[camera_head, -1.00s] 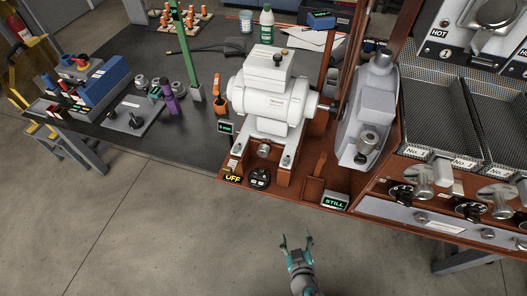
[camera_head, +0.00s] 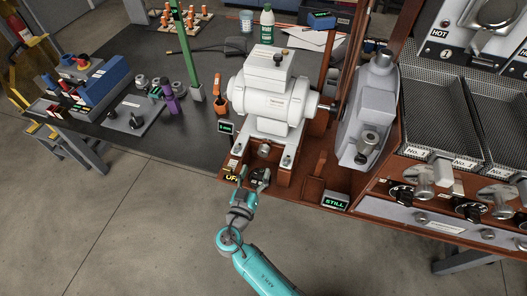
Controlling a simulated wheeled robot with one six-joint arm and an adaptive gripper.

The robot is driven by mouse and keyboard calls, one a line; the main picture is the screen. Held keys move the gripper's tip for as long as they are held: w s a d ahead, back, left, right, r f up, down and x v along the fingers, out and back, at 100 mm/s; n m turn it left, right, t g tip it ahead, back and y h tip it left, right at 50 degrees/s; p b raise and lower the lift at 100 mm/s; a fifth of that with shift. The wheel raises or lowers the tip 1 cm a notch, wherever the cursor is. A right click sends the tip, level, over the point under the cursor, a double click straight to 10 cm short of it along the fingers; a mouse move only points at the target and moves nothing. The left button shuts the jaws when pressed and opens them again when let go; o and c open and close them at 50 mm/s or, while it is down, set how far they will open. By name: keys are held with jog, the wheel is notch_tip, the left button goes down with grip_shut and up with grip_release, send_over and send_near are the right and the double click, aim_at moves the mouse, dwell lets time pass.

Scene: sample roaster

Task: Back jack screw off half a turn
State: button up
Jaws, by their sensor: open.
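The white motor (camera_head: 272,103) sits on a red-brown base at the bench's front edge. A round metal screw head (camera_head: 264,149) at the front of the motor mount looks like the jack screw. My gripper (camera_head: 254,174) is open and empty, its fingers pointing up the picture, just below that screw head and apart from it in the picture.
A STILL display (camera_head: 335,201) stands right of the mount. An orange-handled tool (camera_head: 219,96) stands left of the motor. Mesh trays (camera_head: 437,112) and knobs line the right side. The floor in front of the bench is clear.

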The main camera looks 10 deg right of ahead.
aim_at(262, 155)
jog(key=x, duration=0.9)
jog(key=c, duration=1.1)
jog(key=shift+c, duration=0.2)
jog(key=shift+n, duration=0.3)
